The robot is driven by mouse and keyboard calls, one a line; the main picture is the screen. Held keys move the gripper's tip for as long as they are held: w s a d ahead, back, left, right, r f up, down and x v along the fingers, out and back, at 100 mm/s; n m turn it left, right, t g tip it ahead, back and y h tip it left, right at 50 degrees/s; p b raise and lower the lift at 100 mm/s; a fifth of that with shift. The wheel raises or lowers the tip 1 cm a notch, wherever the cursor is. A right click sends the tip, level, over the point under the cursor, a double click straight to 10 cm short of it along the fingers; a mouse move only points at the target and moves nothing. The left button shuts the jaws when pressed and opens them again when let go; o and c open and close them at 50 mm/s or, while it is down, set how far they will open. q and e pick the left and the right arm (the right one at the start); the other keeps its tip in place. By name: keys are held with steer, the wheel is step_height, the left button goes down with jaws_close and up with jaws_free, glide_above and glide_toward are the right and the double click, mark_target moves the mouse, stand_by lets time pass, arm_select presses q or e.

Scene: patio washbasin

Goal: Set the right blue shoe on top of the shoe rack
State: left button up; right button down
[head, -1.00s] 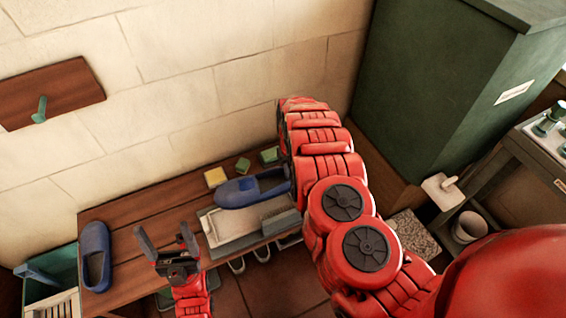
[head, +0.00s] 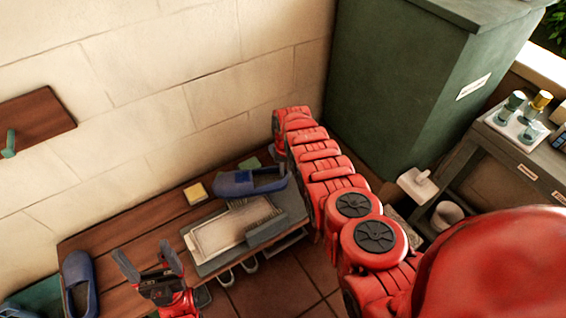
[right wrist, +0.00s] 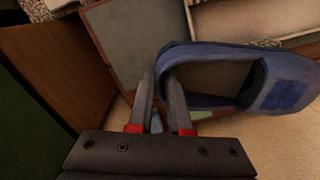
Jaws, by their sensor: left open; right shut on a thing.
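The right blue shoe (head: 250,182) is over the back right part of the brown wooden shoe rack (head: 130,230), near the wall. I cannot tell whether its sole touches the boards. My right gripper is hidden behind its red arm in the head view. In the right wrist view my right gripper (right wrist: 162,82) is shut on the rim of the blue shoe (right wrist: 285,92). The other blue shoe (head: 80,285) lies at the rack's left end. My left gripper (head: 147,258) is open and empty over the rack's front edge, right of that shoe.
A grey tray with a pale board (head: 230,232) lies on the rack in front of the held shoe. A yellow sponge (head: 195,193) sits left of the shoe. A tall green cabinet (head: 395,85) stands to the right. The rack's left middle is clear.

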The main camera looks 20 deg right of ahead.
steer(key=shift+s+d+r+m, duration=0.15)
steer(key=shift+d+m, duration=0.25)
steer(key=shift+d, duration=0.25)
